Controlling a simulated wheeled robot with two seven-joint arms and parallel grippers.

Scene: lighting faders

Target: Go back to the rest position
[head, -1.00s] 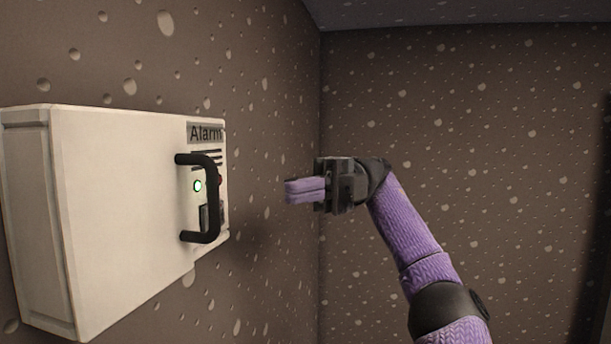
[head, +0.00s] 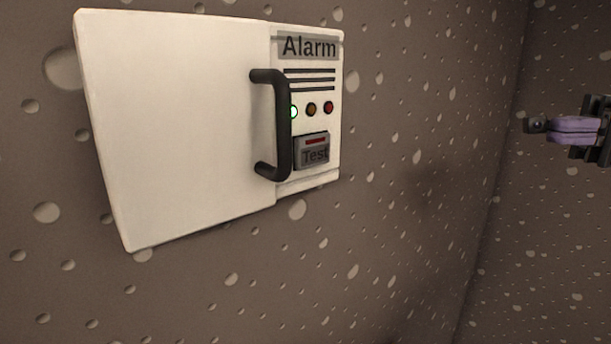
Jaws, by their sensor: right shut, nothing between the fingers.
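My right gripper (head: 574,130) is at the right edge of the head view, with purple fingers closed together and nothing between them. It is in the air, well to the right of the alarm box and apart from it. Most of the right arm is out of the picture. My left gripper is not in view.
A white alarm box (head: 185,130) is on the speckled brown wall, with a black handle (head: 283,128), a lit green light (head: 293,112), two other lights and a Test button (head: 312,152). The space between box and gripper is clear.

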